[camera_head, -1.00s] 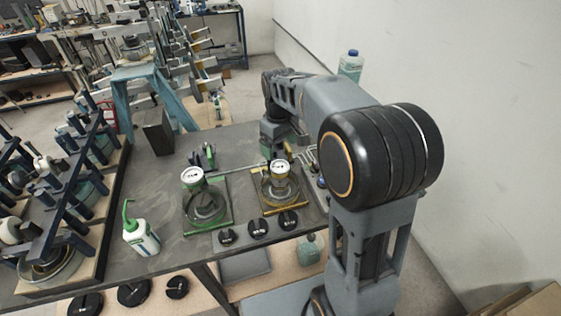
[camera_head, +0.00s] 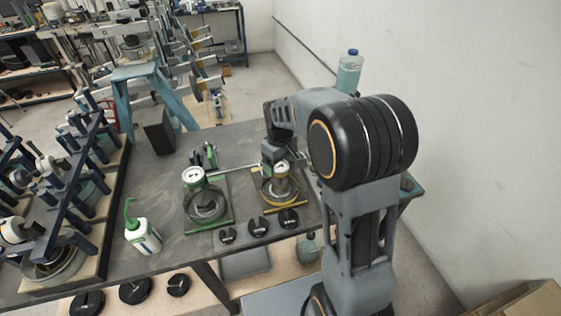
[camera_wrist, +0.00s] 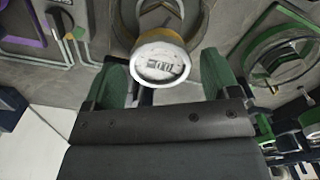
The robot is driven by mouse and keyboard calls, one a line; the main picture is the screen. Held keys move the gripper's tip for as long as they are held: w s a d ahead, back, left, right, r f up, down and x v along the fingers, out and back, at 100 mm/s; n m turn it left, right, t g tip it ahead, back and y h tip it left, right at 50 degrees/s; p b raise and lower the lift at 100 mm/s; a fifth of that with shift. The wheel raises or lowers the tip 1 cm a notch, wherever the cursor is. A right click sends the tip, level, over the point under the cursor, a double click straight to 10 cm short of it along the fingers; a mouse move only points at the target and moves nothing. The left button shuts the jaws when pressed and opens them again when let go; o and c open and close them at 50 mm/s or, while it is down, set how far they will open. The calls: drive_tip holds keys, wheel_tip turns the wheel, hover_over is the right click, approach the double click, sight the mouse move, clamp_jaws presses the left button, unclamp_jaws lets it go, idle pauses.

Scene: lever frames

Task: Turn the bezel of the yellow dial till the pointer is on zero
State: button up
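The yellow dial (camera_head: 281,169) has a white face and a yellow rim. It stands upright over a round part on a yellow-edged base on the bench. In the wrist view the yellow dial (camera_wrist: 161,62) faces the camera, with dark marks that are too small to read; I cannot tell where the pointer is. My gripper (camera_wrist: 163,77) is open, with one green finger on each side of the dial and gaps between them and its rim. In the head view my gripper (camera_head: 272,150) is just behind the dial, partly hidden by my wrist.
A similar green dial (camera_head: 194,176) stands to the left on a green-edged base. Several black discs (camera_head: 258,227) lie along the bench's front edge. A white bottle with a green spout (camera_head: 143,236) stands front left. A blue-capped bottle (camera_head: 349,70) is behind my arm.

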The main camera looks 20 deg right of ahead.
sight(280, 165)
drive_tip(key=c, duration=0.7)
drive_tip(key=shift+m, duration=0.6)
drive_tip(key=shift+c, duration=0.4)
drive_tip(key=o, duration=0.9)
drive_tip(key=shift+r, duration=0.15)
wheel_tip(280, 165, up, 14)
drive_tip(key=shift+f+b, duration=0.2)
drive_tip(key=shift+b, duration=0.55)
